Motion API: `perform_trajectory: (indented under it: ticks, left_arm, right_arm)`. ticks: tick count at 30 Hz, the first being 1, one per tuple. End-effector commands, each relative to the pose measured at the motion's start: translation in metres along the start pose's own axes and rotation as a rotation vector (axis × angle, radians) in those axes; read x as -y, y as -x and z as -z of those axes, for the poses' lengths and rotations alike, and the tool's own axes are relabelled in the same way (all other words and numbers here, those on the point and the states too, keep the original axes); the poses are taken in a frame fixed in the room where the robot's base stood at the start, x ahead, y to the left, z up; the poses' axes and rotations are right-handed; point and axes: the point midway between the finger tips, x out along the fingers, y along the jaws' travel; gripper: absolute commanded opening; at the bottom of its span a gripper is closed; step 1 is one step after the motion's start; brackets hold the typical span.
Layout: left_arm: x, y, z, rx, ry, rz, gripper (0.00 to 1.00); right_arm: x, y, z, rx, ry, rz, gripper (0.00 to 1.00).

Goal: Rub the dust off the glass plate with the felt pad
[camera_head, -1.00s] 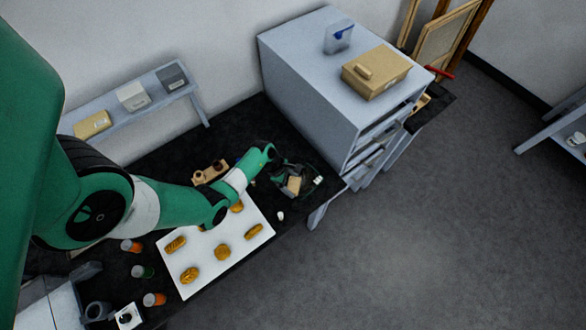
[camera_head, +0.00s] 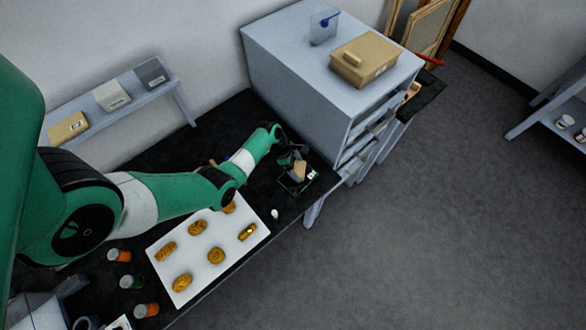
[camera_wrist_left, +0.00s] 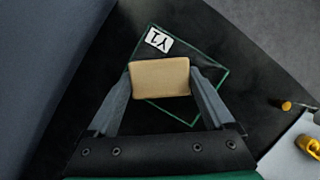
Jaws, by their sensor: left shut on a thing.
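My left gripper (camera_head: 297,166) is shut on a tan block, the felt pad (camera_head: 301,172), at the far right end of the black bench. In the left wrist view the pad (camera_wrist_left: 160,78) sits between the two fingers of the gripper (camera_wrist_left: 160,84). The glass plate (camera_head: 292,187) is a dark, see-through square with a green edge, lying under the pad. In the left wrist view the plate (camera_wrist_left: 192,50) carries a white label reading Y1 near one corner. I cannot tell whether the pad touches the plate, and no dust can be made out. My right gripper is not in view.
A white board (camera_head: 183,290) with several gilt pieces lies left of the plate. A small white thing (camera_head: 274,213) lies between them. A grey cabinet (camera_head: 290,75) stands right behind the plate.

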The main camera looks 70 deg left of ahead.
Motion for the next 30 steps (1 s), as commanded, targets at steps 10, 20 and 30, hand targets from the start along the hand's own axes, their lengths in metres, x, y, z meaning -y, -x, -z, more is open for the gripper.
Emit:
perform_trajectory:
  ticks: [10,20,30]
  left_arm:
    - [-0.007,-0.001,-0.005,0.0,0.001,0.0,0.0]
    - [-0.007,0.024,-0.015,0.001,0.001,0.0,0.0]
    - [-0.007,0.056,-0.029,0.001,0.001,0.0,0.0]
  right_arm:
    - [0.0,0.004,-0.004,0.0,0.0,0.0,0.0]
    - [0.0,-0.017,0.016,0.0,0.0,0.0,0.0]
    - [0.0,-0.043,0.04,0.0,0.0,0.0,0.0]
